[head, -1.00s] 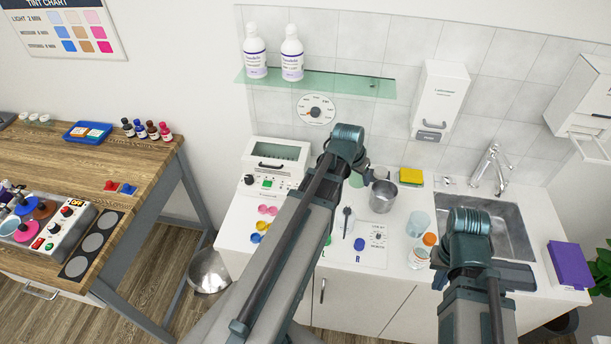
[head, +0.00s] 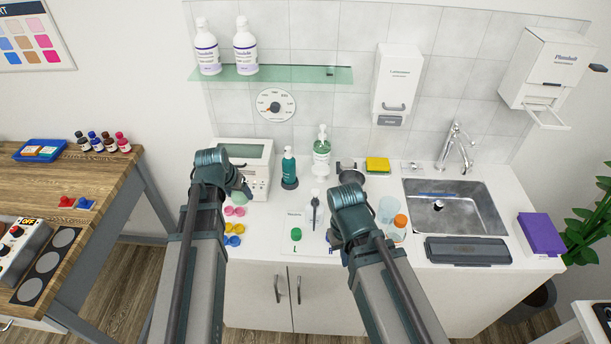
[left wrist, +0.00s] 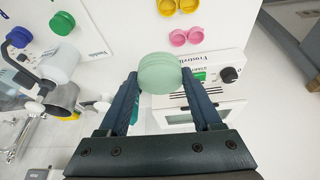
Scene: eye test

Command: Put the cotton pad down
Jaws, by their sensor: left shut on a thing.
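A pale green, thick round disc (left wrist: 160,73), the only pad-like thing I see, sits between the fingers of my left gripper (left wrist: 160,82) in the left wrist view. The fingers are shut on its two sides. In the head view my left gripper (head: 238,184) is over the left part of the white counter (head: 262,262), in front of the white oven-like device (head: 257,172), and the disc (head: 246,180) shows only in part.
Pink (head: 235,211) and yellow (head: 234,228) lens-case-like pieces lie near the left arm. The sink (head: 455,205) is at right. Bare counter lies at front left.

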